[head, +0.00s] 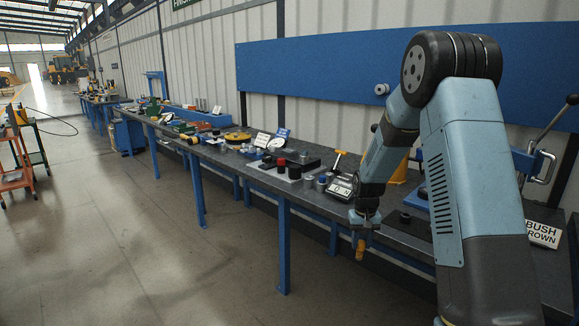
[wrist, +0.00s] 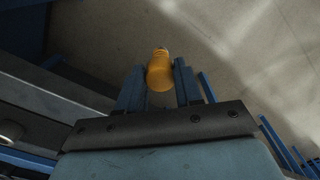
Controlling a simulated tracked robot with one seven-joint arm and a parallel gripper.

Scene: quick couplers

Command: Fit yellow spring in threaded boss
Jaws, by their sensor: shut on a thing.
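My gripper (wrist: 159,84) is shut on a yellow-orange part, which I take to be the yellow spring (wrist: 159,68). In the wrist view the part sits between the two blue fingers, with a narrower dark tip at its far end. In the head view the yellow spring (head: 360,250) hangs below my gripper (head: 362,226), in front of the bench's front edge and over the floor. It is apart from the bench. I cannot make out for sure which thing on the bench is the threaded boss.
A "BUSH BROWN" sign (head: 542,234) stands at right. The floor (head: 150,250) in front is clear.

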